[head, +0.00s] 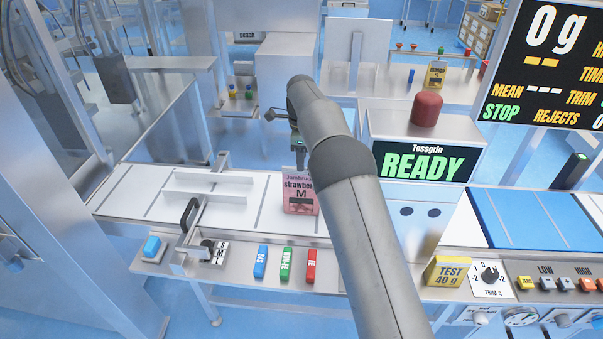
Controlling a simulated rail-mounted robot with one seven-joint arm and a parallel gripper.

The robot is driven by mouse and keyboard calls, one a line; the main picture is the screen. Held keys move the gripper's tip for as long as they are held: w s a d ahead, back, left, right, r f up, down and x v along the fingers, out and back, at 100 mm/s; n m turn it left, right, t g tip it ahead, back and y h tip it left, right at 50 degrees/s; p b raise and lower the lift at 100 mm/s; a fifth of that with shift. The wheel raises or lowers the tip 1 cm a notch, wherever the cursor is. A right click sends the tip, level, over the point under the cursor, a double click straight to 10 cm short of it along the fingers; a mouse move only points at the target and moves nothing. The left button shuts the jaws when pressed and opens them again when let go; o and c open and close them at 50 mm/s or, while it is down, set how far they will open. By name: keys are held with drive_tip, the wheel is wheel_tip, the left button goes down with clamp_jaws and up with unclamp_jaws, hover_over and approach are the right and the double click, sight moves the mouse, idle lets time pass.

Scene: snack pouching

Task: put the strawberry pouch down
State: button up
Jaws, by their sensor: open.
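My gripper (300,168) is at the pouch's upper part, below the end of my grey arm. The jaws are open; the arm partly covers the pouch's right side. I cannot tell whether a finger touches the pouch.
The Tessgrin machine (420,165) reads READY and has a red dome on top. Blue, green and red test pieces (287,264) lie on the front ledge. A black handle (189,214) rises at the belt's front left. A blue belt (535,218) lies right.

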drive_tip(key=shift+r, duration=1.7)
